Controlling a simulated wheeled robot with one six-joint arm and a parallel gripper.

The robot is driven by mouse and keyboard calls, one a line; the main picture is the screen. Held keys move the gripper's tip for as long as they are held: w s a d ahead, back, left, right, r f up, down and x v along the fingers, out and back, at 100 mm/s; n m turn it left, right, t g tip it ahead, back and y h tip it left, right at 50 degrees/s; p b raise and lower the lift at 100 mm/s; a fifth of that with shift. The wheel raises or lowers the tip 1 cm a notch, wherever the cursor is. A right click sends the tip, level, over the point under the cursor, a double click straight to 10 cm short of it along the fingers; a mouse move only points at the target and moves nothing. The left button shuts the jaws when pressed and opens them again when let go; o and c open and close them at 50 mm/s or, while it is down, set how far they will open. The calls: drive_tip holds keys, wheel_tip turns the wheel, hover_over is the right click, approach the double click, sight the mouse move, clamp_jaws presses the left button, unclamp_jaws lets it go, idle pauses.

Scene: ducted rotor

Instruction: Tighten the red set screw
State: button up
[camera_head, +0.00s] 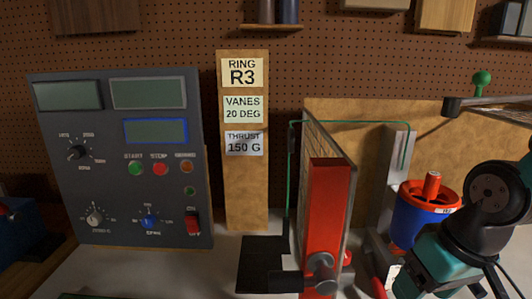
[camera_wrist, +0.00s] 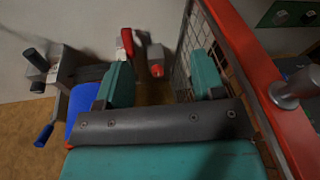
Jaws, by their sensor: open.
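A small red screw-like knob (camera_wrist: 157,71) sticks out of a grey block (camera_wrist: 155,53) in the wrist view, and I take it for the set screw. My gripper (camera_wrist: 161,78) is open, with one teal finger on each side of the knob in the picture. The fingers look nearer to the camera than the knob, and I see no contact. In the head view my teal arm reaches in at the lower right, and its fingertips cannot be made out. The blue duct with a red rim (camera_head: 408,222) stands beside my arm there; its blue side (camera_wrist: 82,103) shows in the wrist view.
A red-framed mesh guard (camera_head: 327,215) stands upright left of the duct; its red frame (camera_wrist: 252,58) runs close to my right finger in the wrist view. A grey control panel (camera_head: 120,160) and a label board (camera_head: 246,190) stand at left. A black plate (camera_head: 262,262) lies on the bench.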

drive_tip(key=s+a+r+n+g+y, duration=0.2)
drive_tip(key=s+a+r+n, duration=0.2)
drive_tip(key=s+a, duration=0.3)
drive_tip(key=shift+s+a+r+n, duration=0.3)
drive_tip(key=shift+s+a+r, duration=0.1)
drive_tip(key=shift+s+r, duration=0.15)
